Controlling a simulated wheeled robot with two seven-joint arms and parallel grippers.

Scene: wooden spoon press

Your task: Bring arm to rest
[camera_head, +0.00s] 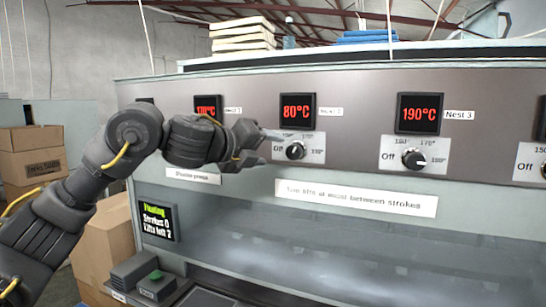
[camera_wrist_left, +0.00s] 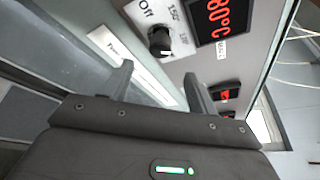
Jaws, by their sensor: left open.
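My left gripper (camera_head: 276,147) is open and empty in front of the press panel, just left of the Nest 2 knob (camera_head: 295,150). In the left wrist view its two fingers (camera_wrist_left: 157,76) stand apart, with the black knob (camera_wrist_left: 160,42) beyond them; I see no contact. The Nest 2 display (camera_head: 297,111) reads 80°C in red. The Nest 3 display (camera_head: 418,114) reads 190°C, above its own knob (camera_head: 413,158). A display further left (camera_head: 208,108) seems to read 170°C; my arm hides the panel below it. My right gripper is not in view.
A status screen (camera_head: 157,220) and a small box with a green button (camera_head: 156,285) are at lower left. Cardboard boxes (camera_head: 32,157) stand at the left. A long label (camera_head: 355,198) runs below the knobs. The space below the panel at right looks clear.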

